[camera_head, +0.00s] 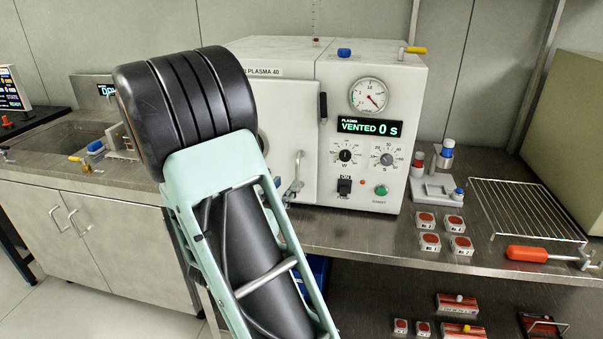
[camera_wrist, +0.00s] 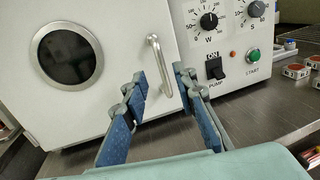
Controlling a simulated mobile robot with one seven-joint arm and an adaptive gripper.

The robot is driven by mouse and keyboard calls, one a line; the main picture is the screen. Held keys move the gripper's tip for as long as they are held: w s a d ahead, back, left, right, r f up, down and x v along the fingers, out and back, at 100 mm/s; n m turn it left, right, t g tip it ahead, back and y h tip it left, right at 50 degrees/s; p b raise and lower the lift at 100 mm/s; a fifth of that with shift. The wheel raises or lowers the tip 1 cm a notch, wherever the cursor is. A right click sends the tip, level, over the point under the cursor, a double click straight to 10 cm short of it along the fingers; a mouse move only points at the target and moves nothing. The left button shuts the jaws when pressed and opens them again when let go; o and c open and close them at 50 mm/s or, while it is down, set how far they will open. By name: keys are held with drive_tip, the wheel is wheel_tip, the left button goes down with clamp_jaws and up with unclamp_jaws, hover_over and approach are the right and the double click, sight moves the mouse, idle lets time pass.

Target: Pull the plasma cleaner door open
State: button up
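The plasma cleaner (camera_head: 372,70) is a white box on the steel bench, and its display reads "VENTED 0 S". Its white door (camera_head: 288,128) looks shut; the door also shows in the wrist view (camera_wrist: 110,25), with a round dark window (camera_wrist: 68,57). A metal bar handle (camera_wrist: 157,62) stands upright near the door's right edge. My gripper (camera_wrist: 162,84) is open, with one blue-padded finger on each side of the handle's lower part. The fingers do not look closed on it. In the head view my arm hides part of the door and most of the gripper.
The control panel, with knobs, a pump switch (camera_wrist: 214,68) and a green start button (camera_wrist: 252,55), is close right of the fingers. Small red-topped boxes (camera_head: 428,243), a wire rack (camera_head: 525,210) and a red-handled tool (camera_head: 527,254) lie on the bench to the right.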

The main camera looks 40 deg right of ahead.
sight(296, 172)
drive_tip(key=x, duration=0.8)
drive_tip(key=shift+w+d, duration=0.15)
drive_tip(key=shift+d, duration=0.2)
clamp_jaws()
